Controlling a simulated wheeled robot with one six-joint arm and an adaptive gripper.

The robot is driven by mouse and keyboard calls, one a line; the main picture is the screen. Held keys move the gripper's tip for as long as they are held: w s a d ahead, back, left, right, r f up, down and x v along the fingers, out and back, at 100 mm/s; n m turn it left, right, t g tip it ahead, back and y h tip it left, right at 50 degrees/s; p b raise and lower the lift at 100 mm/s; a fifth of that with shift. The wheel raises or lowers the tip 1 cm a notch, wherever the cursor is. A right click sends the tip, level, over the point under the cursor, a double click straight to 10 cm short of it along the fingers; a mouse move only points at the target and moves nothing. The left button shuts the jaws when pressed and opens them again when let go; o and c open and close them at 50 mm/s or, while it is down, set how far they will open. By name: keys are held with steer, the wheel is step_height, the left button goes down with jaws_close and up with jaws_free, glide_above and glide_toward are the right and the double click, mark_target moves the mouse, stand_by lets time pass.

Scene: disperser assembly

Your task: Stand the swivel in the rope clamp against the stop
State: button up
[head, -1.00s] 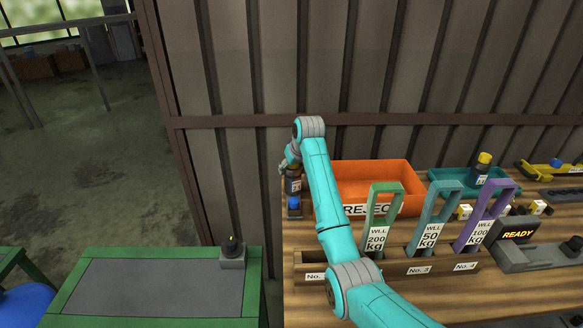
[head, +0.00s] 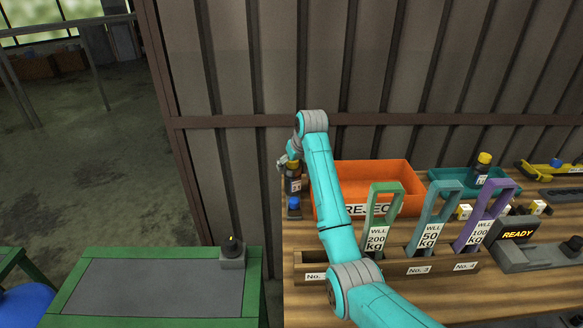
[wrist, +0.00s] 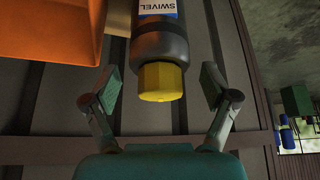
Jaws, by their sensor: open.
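The swivel (wrist: 158,50) is a dark grey cylinder with a white and blue SWIVEL label and a yellow cap. It shows in the head view (head: 293,183) upright at the left end of the bench, above a small dark fixture with a blue part (head: 294,206). I cannot tell whether that fixture is the rope clamp, or whether the swivel touches a stop. My gripper (wrist: 160,85) is open, with its pads apart on either side of the yellow cap and gaps on both sides. In the head view the gripper is partly hidden by my arm.
An orange REJECT bin (head: 375,180) stands just right of the swivel. A wooden rack (head: 390,268) holds several coloured loop handles. The corrugated wall is close behind.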

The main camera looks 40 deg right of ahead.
steer(key=d+v, duration=0.1)
steer(key=v, duration=0.8)
steer(key=shift+a+r, duration=0.25)
steer(key=shift+a, duration=0.25)
steer(key=shift+s, duration=0.1)
